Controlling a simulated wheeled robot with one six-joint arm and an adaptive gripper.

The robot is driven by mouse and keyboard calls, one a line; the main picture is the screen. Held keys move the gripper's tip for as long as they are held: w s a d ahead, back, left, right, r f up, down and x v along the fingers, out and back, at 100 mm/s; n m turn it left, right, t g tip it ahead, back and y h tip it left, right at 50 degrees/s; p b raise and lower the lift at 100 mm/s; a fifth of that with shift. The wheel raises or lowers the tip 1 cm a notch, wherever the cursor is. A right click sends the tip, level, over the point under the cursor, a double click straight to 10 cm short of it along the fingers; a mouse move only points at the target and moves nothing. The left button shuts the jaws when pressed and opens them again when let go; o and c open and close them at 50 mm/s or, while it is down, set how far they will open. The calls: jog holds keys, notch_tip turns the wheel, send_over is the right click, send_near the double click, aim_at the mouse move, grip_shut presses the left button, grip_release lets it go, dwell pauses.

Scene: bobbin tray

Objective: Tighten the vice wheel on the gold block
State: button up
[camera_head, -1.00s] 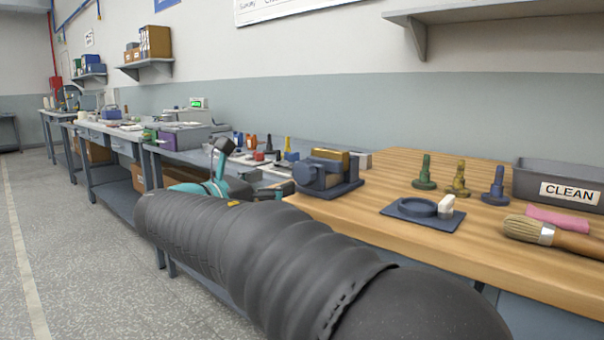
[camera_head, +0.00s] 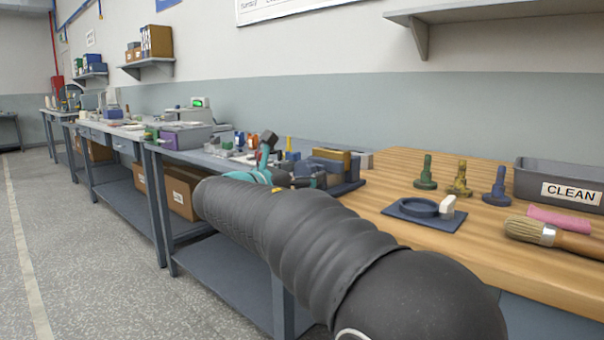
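The vice (camera_head: 352,186) stands at the left end of the wooden bench top, dark blue-grey on a flat base. The gold block (camera_head: 333,154) shows between its jaws. The vice wheel, on the vice's left side, is mostly hidden behind my gripper and arm. My gripper (camera_head: 308,178), dark with teal parts behind it, is at the left side of the vice, close to the wheel. Its fingertips are too small and covered to tell whether they touch the wheel or are open or shut.
A dark blue round-recessed fixture (camera_head: 418,209) with a white piece (camera_head: 447,206) lies right of the vice. Green (camera_head: 426,174), brass (camera_head: 460,181) and blue (camera_head: 494,187) spindles stand behind it. A brush (camera_head: 535,232), pink cloth (camera_head: 560,218) and CLEAN bin (camera_head: 530,180) are at right.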

jog(key=c, duration=0.9)
jog(key=m+b, duration=0.1)
jog(key=m, duration=0.2)
jog(key=shift+f+b, duration=0.15)
jog(key=shift+b, duration=0.2)
jog(key=shift+m+b, duration=0.45)
jog(key=shift+m, duration=0.45)
